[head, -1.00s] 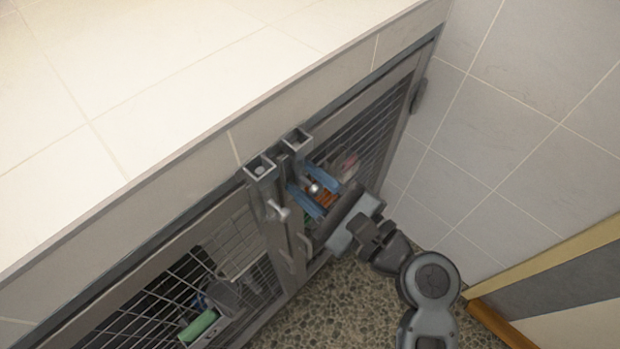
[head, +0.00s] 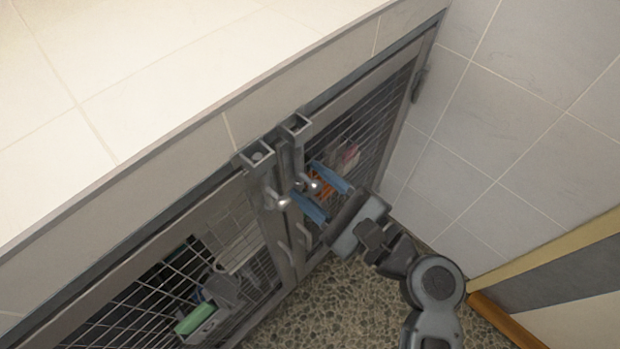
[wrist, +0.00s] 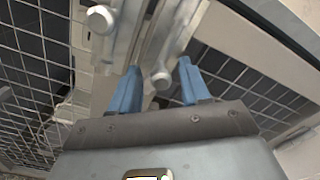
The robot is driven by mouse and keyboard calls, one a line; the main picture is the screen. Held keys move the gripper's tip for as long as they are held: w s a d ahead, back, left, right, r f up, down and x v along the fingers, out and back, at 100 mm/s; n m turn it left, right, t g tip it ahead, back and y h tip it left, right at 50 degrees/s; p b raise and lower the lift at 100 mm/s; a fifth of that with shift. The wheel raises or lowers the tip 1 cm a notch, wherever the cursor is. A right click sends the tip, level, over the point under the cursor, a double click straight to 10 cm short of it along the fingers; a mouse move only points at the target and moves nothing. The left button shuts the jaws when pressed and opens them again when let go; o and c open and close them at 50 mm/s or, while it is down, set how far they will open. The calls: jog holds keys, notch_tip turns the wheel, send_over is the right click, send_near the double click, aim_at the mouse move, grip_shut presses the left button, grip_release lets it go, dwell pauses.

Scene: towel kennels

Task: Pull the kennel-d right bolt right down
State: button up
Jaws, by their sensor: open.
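The right bolt (head: 295,127) is a grey metal fitting at the top of the right mesh door, with a round knob (head: 314,186) on its side. My gripper (head: 318,190) is open, its two blue fingers pointing at the door on either side of that knob. In the wrist view the bolt's knob (wrist: 160,79) shows between the tips of the gripper (wrist: 157,80). I cannot tell whether either finger touches it. The left bolt (head: 257,160) stands beside it, with its own knob (head: 283,203); that knob also shows in the wrist view (wrist: 100,19).
The right mesh door (head: 372,125) and left mesh door (head: 165,285) have handles (head: 287,252) below the bolts. A green item (head: 195,318) lies behind the left mesh. A tiled ledge (head: 150,80) overhangs the doors, and a tiled wall (head: 500,130) closes the right side.

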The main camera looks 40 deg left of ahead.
jog(key=d, duration=0.6)
jog(key=shift+s+d, duration=0.25)
jog(key=shift+s, duration=0.05)
jog(key=shift+f, duration=0.1)
jog(key=s+d+f+t+h+p, duration=0.1)
jog(key=s+d+f+t+h, duration=0.2)
jog(key=d, duration=0.4)
jog(key=d+f+t+h, duration=0.4)
jog(key=d+f, duration=0.2)
jog(key=d, duration=0.1)
jog(key=s+d+n+t+h+p, duration=0.1)
jog(key=s+d+h, duration=0.15)
jog(key=d, duration=0.25)
jog(key=s+d+n+t+h, duration=0.1)
jog(key=s+d+n+h, duration=0.15)
jog(key=d, duration=0.25)
jog(key=s+d+r+n+t+h+p, duration=0.1)
jog(key=s+d+r+n+t+h, duration=0.1)
jog(key=s+r, duration=0.5)
jog(key=s+d+r+n+t+h+p, duration=0.1)
jog(key=s+d+r+n+h, duration=0.3)
jog(key=r, duration=0.7)
jog(key=s+d+n+t, duration=0.1)
jog(key=s+d+n, duration=0.1)
jog(key=shift+s+d+n+t, duration=0.2)
jog(key=shift+s+n+t, duration=0.15)
jog(key=shift+t, duration=0.05)
jog(key=shift+f, duration=0.1)
